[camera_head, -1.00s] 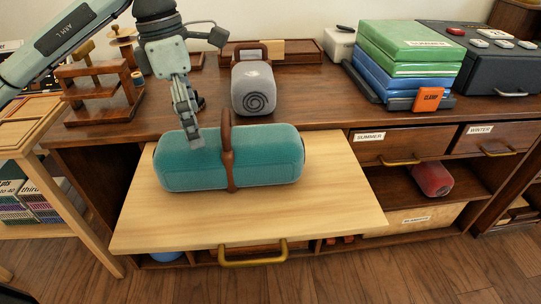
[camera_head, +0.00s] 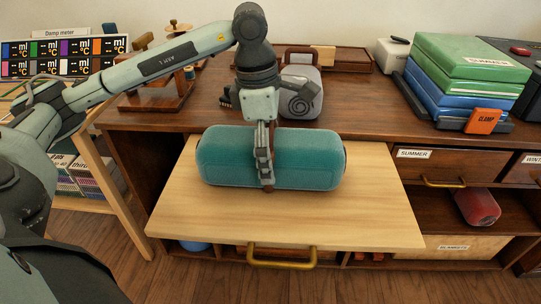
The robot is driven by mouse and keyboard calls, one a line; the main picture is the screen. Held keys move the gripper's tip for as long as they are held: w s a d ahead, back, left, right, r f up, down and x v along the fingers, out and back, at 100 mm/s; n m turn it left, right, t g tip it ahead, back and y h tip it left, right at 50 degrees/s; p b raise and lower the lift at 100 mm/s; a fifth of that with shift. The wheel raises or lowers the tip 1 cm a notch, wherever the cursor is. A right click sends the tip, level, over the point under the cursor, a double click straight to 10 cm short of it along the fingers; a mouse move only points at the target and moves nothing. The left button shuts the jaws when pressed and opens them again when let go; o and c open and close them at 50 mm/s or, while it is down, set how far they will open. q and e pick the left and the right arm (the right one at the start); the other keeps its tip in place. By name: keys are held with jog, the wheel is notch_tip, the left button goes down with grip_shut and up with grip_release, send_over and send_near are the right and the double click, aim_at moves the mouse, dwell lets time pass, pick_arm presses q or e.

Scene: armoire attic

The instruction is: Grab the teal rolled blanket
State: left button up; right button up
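The teal rolled blanket (camera_head: 310,160) lies sideways on the light wooden pull-out board (camera_head: 370,215) in front of the cabinet. My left gripper (camera_head: 267,180) comes down from above over the blanket's middle, where its brown strap and handle were visible before. The gripper now hides most of that strap. The fingers look close together at the strap, but I cannot tell whether they hold it. My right gripper is not in view.
A grey rolled blanket (camera_head: 301,92) stands behind on the cabinet top, partly hidden by my arm. Green and blue boxes (camera_head: 465,75) with an orange clamp tag (camera_head: 482,121) are at the right. A wooden rack (camera_head: 155,88) stands at the left. A brass handle (camera_head: 282,258) fronts the board.

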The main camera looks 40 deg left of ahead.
pick_arm(q)
jog(key=c, duration=1.5)
jog(key=shift+r, duration=0.15)
